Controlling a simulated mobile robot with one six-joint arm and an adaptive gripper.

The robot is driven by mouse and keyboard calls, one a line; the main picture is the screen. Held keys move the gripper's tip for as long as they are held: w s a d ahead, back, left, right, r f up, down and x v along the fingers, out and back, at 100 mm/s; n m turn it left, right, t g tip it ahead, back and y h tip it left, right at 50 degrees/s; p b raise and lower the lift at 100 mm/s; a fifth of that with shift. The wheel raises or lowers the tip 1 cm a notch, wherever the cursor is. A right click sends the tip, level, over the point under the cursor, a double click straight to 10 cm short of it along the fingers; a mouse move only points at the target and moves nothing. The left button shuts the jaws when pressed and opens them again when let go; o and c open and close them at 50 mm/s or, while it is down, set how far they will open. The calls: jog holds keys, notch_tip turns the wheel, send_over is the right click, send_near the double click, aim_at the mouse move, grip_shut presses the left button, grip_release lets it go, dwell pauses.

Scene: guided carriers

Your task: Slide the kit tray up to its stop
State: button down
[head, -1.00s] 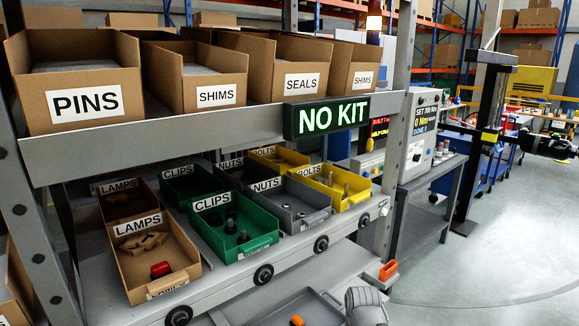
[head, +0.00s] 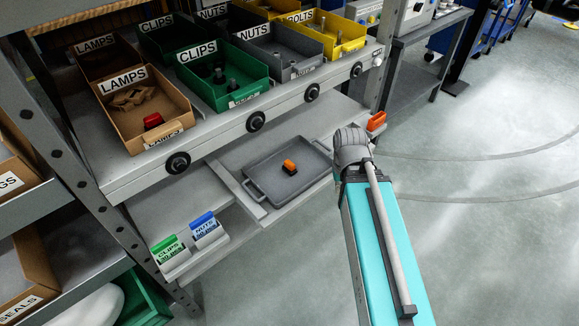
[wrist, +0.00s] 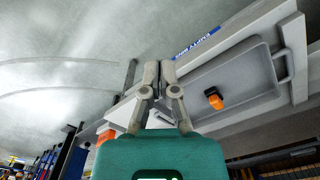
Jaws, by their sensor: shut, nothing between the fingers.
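The kit tray (head: 275,188) is a shallow grey tray with end handles, flat on the lower shelf; it also shows in the wrist view (wrist: 240,82). An orange and black part (head: 289,167) lies in it. A pale raised bar (head: 240,187) crosses the shelf at the tray's left end, by its handle. I cannot tell for certain whether this bar is the stop. In the wrist view my gripper (wrist: 160,70) is shut and empty, near the tray's end away from the bar. Contact with the tray is unclear. My wrist hides the fingers in the head view.
Above the tray, a roller-fronted shelf holds brown lamps (head: 150,112), green clips, grey nuts and yellow bolts bins. An orange block (head: 377,121) sits at the lower shelf's right end. Green CLIPS (head: 168,250) and blue NUTS (head: 204,226) cards stand left. Open floor lies right.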

jog(key=shift+w, duration=0.1)
dwell(0.4)
jog(key=m+b, duration=0.4)
jog(key=m, duration=0.8)
send_over(312, 163)
notch_tip(312, 163, down, 4)
jog(key=shift+a+r, duration=0.1)
jog(key=shift+a, duration=0.05)
notch_tip(312, 163, down, 10)
jog(key=b, duration=0.9)
jog(key=shift+b, duration=0.4)
jog(key=shift+f, duration=0.2)
jog(key=shift+w+d+r, duration=0.1)
jog(key=shift+w+d, duration=0.2)
jog(key=shift+d, duration=0.3)
jog(key=shift+w+d+r, duration=0.1)
jog(key=shift+w+d, duration=0.15)
jog(key=shift+d, duration=0.3)
jog(key=shift+w+d, duration=0.3)
jog(key=shift+d, duration=0.35)
